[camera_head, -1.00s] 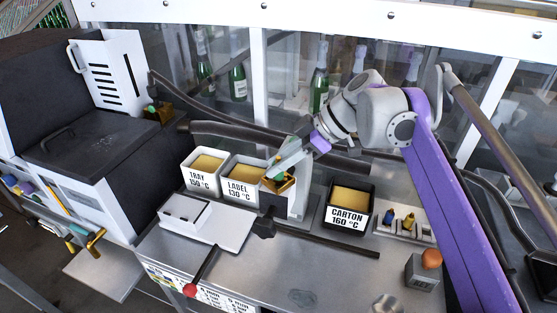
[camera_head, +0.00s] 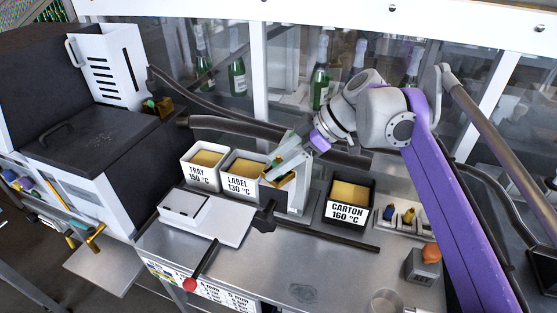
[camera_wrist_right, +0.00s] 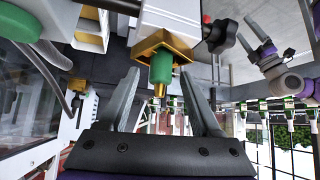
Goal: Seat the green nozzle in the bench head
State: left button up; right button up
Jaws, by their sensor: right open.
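My right gripper (camera_wrist_right: 161,88) is open, with one finger on each side of the nozzle and visible gaps between. My left gripper (camera_wrist_right: 262,42) shows at the upper right of the wrist view, open and apart from the nozzle.
The TRAY bin (camera_head: 203,168), LABEL bin (camera_head: 240,184) and CARTON bin (camera_head: 346,213) stand around the head. A black lever with a red knob (camera_head: 190,284) crosses the front. A rack of small nozzles (camera_head: 405,220) is at right. The front bench surface is mostly clear.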

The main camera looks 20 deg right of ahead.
jog(key=p+v, duration=0.1)
jog(key=v, duration=0.9)
jog(key=shift+d+r, duration=0.25)
jog(key=shift+r, duration=0.1)
jog(key=s+f+m+h, duration=0.3)
jog(key=s+f, duration=0.3)
jog(key=f, duration=0.4)
jog(key=s+a+f+m+t+h+p, duration=0.1)
jog(key=s+f+m+h, duration=0.1)
jog(key=s+f+m, duration=0.4)
jog(key=s+a+f+m+t+h+p, duration=0.1)
jog(key=s+f+m+h, duration=0.2)
jog(key=f, duration=1.2)
jog(key=shift+s+a+f+m+h, duration=0.15)
jog(key=shift+s+m, duration=0.4)
jog(key=shift+s, duration=0.25)
jog(key=shift+s+a+f+m+h, duration=0.1)
jog(key=shift+s+f+m+h, duration=0.05)
jog(key=shift+s+m, duration=0.55)
jog(key=shift+s, duration=0.1)
